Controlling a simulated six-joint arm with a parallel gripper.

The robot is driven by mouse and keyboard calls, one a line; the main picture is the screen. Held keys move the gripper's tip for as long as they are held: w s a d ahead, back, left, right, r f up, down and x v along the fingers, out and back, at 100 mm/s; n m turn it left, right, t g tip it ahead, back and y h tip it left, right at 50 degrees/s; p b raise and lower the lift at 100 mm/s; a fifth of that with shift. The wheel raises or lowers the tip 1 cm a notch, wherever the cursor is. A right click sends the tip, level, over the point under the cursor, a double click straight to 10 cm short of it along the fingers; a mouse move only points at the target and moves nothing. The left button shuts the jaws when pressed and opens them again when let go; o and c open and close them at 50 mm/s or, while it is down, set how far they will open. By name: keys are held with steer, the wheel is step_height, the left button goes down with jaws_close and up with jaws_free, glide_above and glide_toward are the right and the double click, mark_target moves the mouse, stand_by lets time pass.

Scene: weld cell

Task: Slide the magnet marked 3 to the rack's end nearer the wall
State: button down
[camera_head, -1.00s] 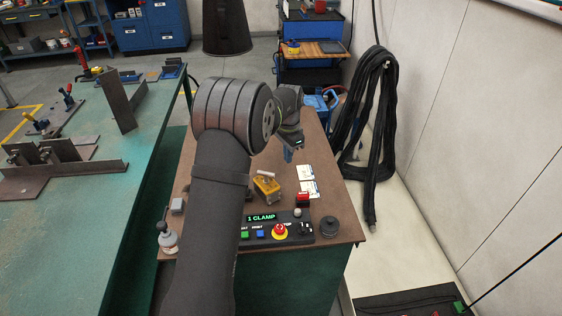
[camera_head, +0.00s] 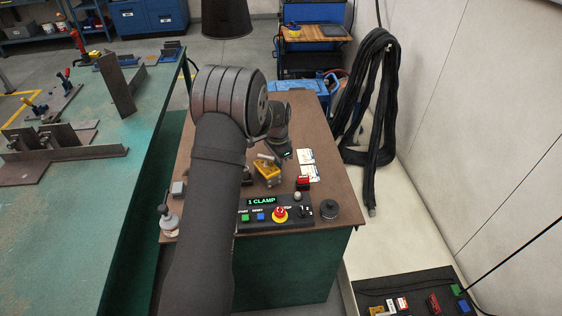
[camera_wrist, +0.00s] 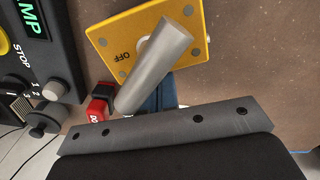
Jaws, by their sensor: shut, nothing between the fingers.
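My gripper (camera_head: 276,160) is low over the brown bench top, just beyond a yellow block (camera_head: 267,170) with a grey bar handle. Its blue fingers (camera_wrist: 167,94) show partly behind that handle in the wrist view and are shut with nothing held. The yellow block (camera_wrist: 112,42) reads OFF there. I cannot make out a magnet marked 3 or identify the rack. A small red block (camera_head: 303,182) stands right of the yellow block; it also shows in the wrist view, its lettering partly hidden.
A control box (camera_head: 262,202) with a display reading 1 CLAMP and a red stop button is at the near edge. White cards (camera_head: 306,157) lie right of my gripper. A dark surface (camera_head: 415,290) with small coloured items is lower right, near the wall (camera_head: 490,130). Black hose (camera_head: 372,110) hangs beyond.

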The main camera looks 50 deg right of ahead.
steer(key=shift+w+a, duration=0.35)
steer(key=shift+a, duration=0.5)
steer(key=shift+d, duration=0.15)
steer(key=shift+s+d, duration=0.15)
steer(key=shift+d, duration=0.1)
steer(key=d, duration=0.1)
steer(key=s+d, duration=0.1)
steer(key=shift+d, duration=0.35)
steer(key=shift+d+r, duration=0.3)
steer(key=shift+r, duration=0.45)
step_height(320, 180, up, 9)
steer(key=shift+a+f, duration=0.15)
steer(key=shift+f, duration=0.05)
steer(key=shift+s+f, duration=0.1)
